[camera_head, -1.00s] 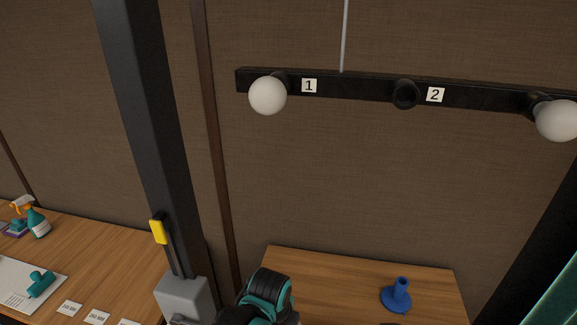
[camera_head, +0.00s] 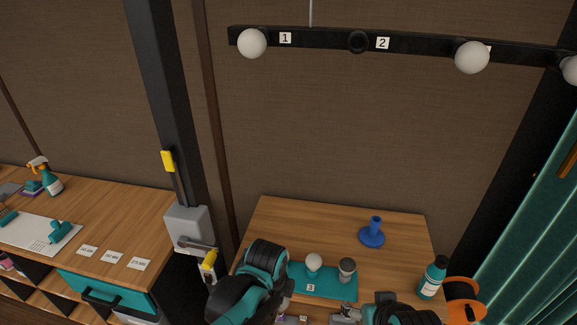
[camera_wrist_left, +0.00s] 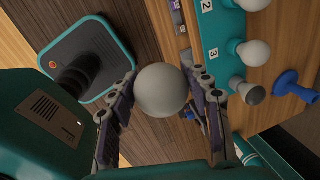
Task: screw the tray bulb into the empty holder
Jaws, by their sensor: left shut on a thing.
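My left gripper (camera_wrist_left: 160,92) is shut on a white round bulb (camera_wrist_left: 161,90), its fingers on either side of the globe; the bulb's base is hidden. In the head view my left arm covers the held bulb. The empty black holder (camera_head: 357,42) sits beside label 2 on the wall bar (camera_head: 415,46). A teal tray (camera_head: 338,287) lies on the wooden table, with a white bulb (camera_head: 314,262) and a dark grey-topped bulb (camera_head: 347,268) standing in it. My right gripper (camera_head: 345,314) shows partly at the bottom edge; its opening is unclear.
White bulbs fill the bar's holder 1 (camera_head: 252,43) and the holder right of 2 (camera_head: 472,57). A blue stand (camera_head: 372,234) and a spray-type bottle (camera_head: 432,277) stand on the table (camera_head: 290,222). A dark post (camera_head: 168,100) with a yellow-handled lever rises at left.

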